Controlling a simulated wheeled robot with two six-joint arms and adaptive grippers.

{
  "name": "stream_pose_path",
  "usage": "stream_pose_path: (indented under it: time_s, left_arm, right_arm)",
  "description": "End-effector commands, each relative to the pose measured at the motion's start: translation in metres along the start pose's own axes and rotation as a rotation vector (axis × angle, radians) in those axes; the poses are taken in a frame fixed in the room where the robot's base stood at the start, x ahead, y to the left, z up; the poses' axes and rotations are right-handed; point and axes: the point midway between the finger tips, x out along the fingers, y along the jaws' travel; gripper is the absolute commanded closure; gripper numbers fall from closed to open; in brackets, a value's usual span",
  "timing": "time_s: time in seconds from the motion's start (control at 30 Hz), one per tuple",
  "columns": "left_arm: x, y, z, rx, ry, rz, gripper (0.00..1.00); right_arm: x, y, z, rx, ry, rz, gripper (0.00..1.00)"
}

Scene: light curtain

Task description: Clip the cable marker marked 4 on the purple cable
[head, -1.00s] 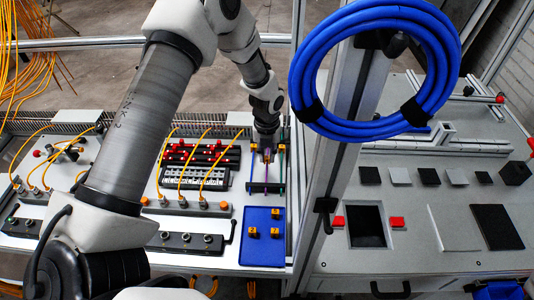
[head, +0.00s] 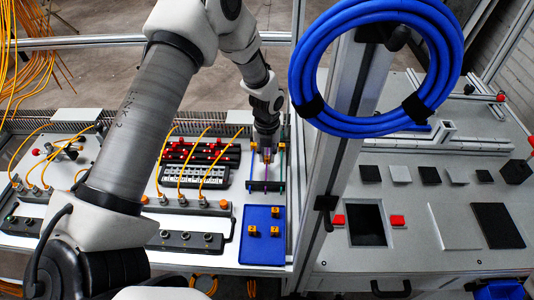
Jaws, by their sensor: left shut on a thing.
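A rack with a black bar (head: 266,186) carries three upright cables: a blue cable (head: 251,172) at left, the purple cable (head: 265,180) in the middle and a green cable (head: 282,170) at right. My left gripper (head: 266,156) reaches down over the purple cable, shut on a small orange cable marker that it mostly hides. I cannot tell whether this marker touches the cable, nor read its number. My right gripper is not in view.
A grey bench (head: 400,252) with blocks is farther right.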

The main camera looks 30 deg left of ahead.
Motion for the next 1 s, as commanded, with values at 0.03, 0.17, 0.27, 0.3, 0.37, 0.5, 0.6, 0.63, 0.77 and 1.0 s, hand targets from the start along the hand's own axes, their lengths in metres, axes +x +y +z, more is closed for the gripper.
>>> stream_pose_path:
  time_s: [0.03, 0.17, 0.27, 0.3, 0.37, 0.5, 0.6, 0.63, 0.77, 1.0]
  left_arm:
    - [0.0004, 0.0001, -0.0002, 0.0, 0.001, 0.0, 1.0]
    - [0.001, 0.0001, -0.0003, 0.0, 0.001, 0.0, 1.0]
    - [0.0018, 0.0002, -0.0003, 0.0, 0.001, 0.0, 1.0]
    - [0.0021, 0.0002, -0.0003, 0.0, 0.001, 0.001, 1.0]
    - [0.0025, 0.0002, -0.0003, 0.0, 0.001, 0.0, 1.0]
    - [0.0027, 0.0002, -0.0004, 0.0, 0.001, 0.001, 1.0]
    - [0.0028, 0.0002, -0.0005, 0.0, 0.001, 0.001, 1.0]
    - [0.0029, 0.0002, -0.0005, 0.0, 0.001, 0.001, 0.75]
    - [0.0027, 0.0002, -0.0004, 0.0, 0.001, 0.0, 0.52]
    - [0.0012, 0.0, 0.0, 0.0, 0.0, 0.0, 0.52]
  right_arm:
    - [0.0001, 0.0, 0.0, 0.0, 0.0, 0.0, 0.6]
    - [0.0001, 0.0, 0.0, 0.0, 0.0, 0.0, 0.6]
    - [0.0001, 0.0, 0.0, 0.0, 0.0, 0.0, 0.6]
    - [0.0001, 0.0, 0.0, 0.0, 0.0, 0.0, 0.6]
    - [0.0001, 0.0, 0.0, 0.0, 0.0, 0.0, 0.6]
    - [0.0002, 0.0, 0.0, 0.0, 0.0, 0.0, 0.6]
    - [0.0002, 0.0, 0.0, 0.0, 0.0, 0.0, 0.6]
    - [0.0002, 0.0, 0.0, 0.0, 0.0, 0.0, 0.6]
    - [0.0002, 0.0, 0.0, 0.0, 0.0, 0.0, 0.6]
    - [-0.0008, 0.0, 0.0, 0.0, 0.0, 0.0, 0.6]
